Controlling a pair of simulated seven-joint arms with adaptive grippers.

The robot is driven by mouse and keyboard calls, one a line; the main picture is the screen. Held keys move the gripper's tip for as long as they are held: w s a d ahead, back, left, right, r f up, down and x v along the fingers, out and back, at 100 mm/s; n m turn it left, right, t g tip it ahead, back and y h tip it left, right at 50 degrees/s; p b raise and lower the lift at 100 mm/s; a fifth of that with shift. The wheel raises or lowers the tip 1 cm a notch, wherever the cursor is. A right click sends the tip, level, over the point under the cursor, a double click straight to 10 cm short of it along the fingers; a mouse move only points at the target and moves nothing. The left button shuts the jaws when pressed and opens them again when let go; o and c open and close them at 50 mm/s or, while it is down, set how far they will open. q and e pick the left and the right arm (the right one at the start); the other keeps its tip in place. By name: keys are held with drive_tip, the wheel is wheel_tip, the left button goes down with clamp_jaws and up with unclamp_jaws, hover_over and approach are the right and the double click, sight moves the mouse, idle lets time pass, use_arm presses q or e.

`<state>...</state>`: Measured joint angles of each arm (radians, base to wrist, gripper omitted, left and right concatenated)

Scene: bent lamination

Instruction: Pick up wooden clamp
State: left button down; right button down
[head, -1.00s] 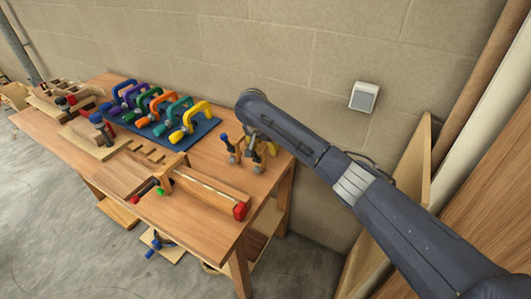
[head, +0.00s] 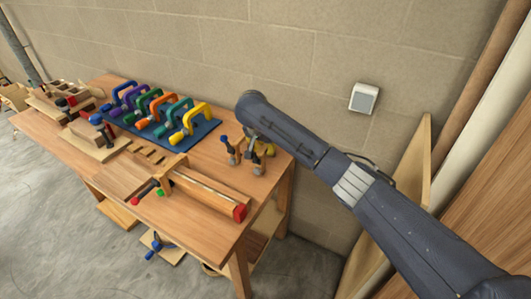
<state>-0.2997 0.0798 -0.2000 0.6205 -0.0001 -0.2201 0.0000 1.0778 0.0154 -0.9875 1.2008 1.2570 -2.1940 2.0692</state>
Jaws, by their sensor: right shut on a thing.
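The wooden clamp (head: 231,156) is at the right end of the workbench, near the back. It shows as small wooden pieces with dark and blue-tipped handles, standing close together. My right gripper (head: 256,151) reaches down to it from the right and is shut on it. The arm's end and the fingers partly hide the clamp, so I cannot tell exactly where the fingers hold it or whether it still touches the bench. My left gripper is out of view.
The workbench (head: 218,186) carries a blue mat (head: 204,132) with several coloured C-clamps, just left of the wooden clamp. A long bar clamp with a red end (head: 239,211) lies along the front edge. The block wall (head: 330,60) stands close behind.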

drive_tip(key=shift+r, duration=0.1)
wheel_tip(320, 180, up, 26)
idle(1.1)
idle(0.7)
